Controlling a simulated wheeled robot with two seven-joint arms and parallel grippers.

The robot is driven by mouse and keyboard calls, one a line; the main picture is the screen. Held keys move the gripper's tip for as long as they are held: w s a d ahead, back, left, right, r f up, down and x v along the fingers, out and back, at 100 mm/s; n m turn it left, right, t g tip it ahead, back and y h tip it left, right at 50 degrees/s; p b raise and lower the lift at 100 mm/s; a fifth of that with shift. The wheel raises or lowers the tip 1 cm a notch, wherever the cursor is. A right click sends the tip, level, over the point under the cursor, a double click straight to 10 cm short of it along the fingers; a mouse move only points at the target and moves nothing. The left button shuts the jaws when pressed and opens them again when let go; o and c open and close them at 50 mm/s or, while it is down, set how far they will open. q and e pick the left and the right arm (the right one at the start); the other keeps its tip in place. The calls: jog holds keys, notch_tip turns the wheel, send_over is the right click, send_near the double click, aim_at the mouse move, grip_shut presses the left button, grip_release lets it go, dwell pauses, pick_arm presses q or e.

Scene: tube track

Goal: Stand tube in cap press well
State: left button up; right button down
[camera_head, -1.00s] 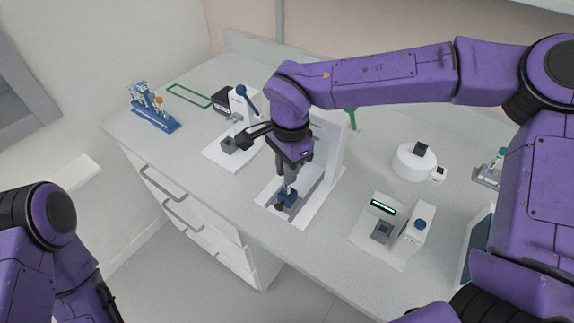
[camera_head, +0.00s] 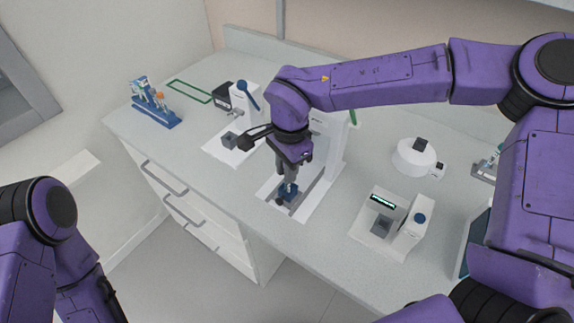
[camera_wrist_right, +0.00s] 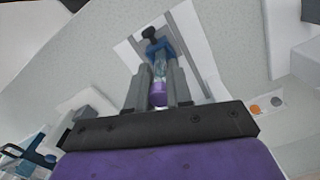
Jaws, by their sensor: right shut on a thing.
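My right gripper (camera_head: 287,182) is shut on a tube and points down over a white station (camera_head: 298,210). In the right wrist view, the tube (camera_wrist_right: 159,95) is clear with a purple end close to the gripper (camera_wrist_right: 158,94). Its far end meets a blue holder (camera_wrist_right: 157,47) on the station's grey strip; I cannot tell whether it is seated. The blue holder (camera_head: 289,189) shows just under the fingers in the head view. A white press-like stand with a blue lever (camera_head: 249,95) is to the left. My left arm is at lower left; its fingers are not clearly visible.
A blue rack (camera_head: 158,118) with several tubes stands at the far left. A round white device (camera_head: 413,158) and a white unit with a lit display (camera_head: 388,205) are on the right. The bench's front edge has drawers below it.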

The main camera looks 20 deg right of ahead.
jog(key=shift+f, duration=0.15)
jog(key=c, duration=0.9)
grip_release()
jog(key=shift+c, duration=0.2)
jog(key=r+p, duration=0.8)
jog(key=p, duration=0.1)
jog(key=shift+d+r+p, duration=0.2)
jog(key=shift+p, duration=0.1)
jog(key=shift+f, duration=0.15)
jog(key=shift+d, duration=0.1)
